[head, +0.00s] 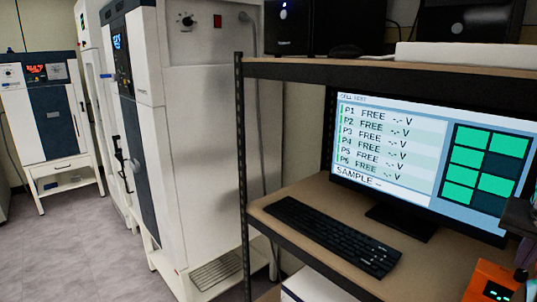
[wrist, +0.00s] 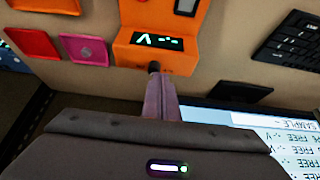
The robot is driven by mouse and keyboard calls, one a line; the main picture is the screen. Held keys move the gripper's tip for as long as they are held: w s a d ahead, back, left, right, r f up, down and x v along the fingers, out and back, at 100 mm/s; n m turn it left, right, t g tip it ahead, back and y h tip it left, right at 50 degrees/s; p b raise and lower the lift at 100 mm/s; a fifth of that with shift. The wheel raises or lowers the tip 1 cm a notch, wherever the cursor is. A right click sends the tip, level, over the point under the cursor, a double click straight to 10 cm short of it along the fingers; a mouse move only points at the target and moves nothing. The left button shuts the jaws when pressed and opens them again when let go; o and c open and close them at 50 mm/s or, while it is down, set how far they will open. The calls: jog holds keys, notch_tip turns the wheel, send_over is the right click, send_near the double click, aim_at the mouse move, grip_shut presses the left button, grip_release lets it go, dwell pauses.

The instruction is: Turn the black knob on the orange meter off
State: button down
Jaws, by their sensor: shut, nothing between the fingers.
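The orange meter (wrist: 188,27) is at the top of the wrist view, its lit display (wrist: 157,41) upside down with dashes and a V. It also shows in the bottom right corner of the head view (head: 482,279). My gripper (wrist: 154,70) is shut, its fingers pointing at the meter's edge just beyond the display. A small dark piece sits at the fingertips; I cannot tell whether it is the black knob or the finger ends. The fingers overlap the meter in the picture; contact is unclear.
A monitor (head: 428,150) and a black keyboard (head: 330,236) stand on the shelf (head: 275,212). The upper shelf board (head: 400,71) runs above. Pink (wrist: 85,49) and red (wrist: 33,44) items lie beside the meter. White freeze dryers stand at the left.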

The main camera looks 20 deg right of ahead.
jog(key=shift+f, duration=2.1)
jog(key=shift+d, duration=0.15)
jog(key=shift+s+d, duration=0.15)
jog(key=shift+s, duration=0.45)
jog(key=shift+s+d, duration=0.35)
jog(key=shift+s+a, duration=0.1)
jog(key=shift+s+a, duration=0.15)
jog(key=shift+a, duration=0.05)
notch_tip(320, 180, up, 6)
send_over(512, 281)
jog(key=s+a, duration=0.2)
jog(key=s, duration=0.2)
jog(key=shift+w+d, duration=0.2)
jog(key=shift+w, duration=0.05)
